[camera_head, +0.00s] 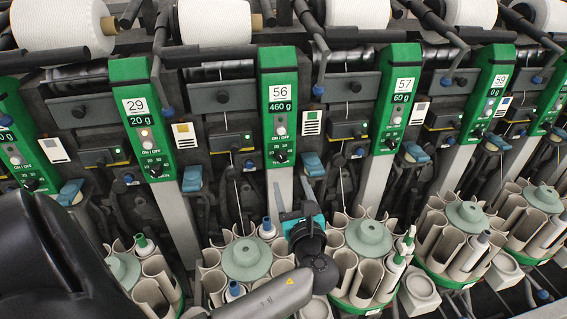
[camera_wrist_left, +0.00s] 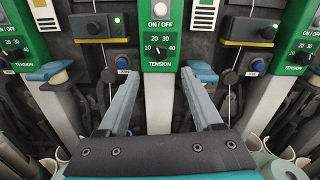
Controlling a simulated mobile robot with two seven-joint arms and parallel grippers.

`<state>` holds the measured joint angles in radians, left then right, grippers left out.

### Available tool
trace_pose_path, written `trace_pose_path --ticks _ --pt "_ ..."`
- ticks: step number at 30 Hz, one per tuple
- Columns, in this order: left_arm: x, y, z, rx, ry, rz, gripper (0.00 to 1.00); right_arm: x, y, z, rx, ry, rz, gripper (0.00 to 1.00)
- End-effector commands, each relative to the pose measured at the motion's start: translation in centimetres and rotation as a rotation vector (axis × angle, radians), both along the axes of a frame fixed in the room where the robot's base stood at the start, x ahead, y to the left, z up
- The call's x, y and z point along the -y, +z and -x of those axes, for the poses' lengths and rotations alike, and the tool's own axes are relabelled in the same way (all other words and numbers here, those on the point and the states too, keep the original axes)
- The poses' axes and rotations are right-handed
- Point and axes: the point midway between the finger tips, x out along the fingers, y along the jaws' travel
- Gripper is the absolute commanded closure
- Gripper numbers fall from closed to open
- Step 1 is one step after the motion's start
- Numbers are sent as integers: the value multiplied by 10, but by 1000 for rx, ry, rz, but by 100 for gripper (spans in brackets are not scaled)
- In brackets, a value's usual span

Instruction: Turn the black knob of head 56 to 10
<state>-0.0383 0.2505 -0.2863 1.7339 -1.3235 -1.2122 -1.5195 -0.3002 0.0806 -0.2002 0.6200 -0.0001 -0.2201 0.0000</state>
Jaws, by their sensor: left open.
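The green panel of head 56 (camera_head: 278,105) stands at the middle of the head view and reads 460 g. Its black knob (camera_head: 281,157) sits low on the panel, under the ON/OFF button. In the left wrist view the black knob (camera_wrist_left: 160,50) is at top middle, ringed by the numbers 10 to 40 above the word TENSION. Its exact setting is too small to tell. My left gripper (camera_head: 295,190) is below the panel, apart from the knob. In the left wrist view its two fingers (camera_wrist_left: 160,78) are spread and empty, below and either side of the knob. My right gripper is not in view.
Similar panels of head 29 (camera_head: 143,115) and head 57 (camera_head: 397,98) flank it. Blue levers (camera_head: 312,164) stick out between panels. Below are round magazines with grey tubes (camera_head: 368,238), close around my left wrist. White yarn cones (camera_head: 214,22) line the top.

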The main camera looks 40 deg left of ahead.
Motion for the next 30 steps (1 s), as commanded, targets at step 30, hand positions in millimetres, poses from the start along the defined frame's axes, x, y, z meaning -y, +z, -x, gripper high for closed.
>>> trace_pose_path --ticks 30 --pt "-78 0 -62 1 1 4 44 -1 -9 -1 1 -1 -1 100"
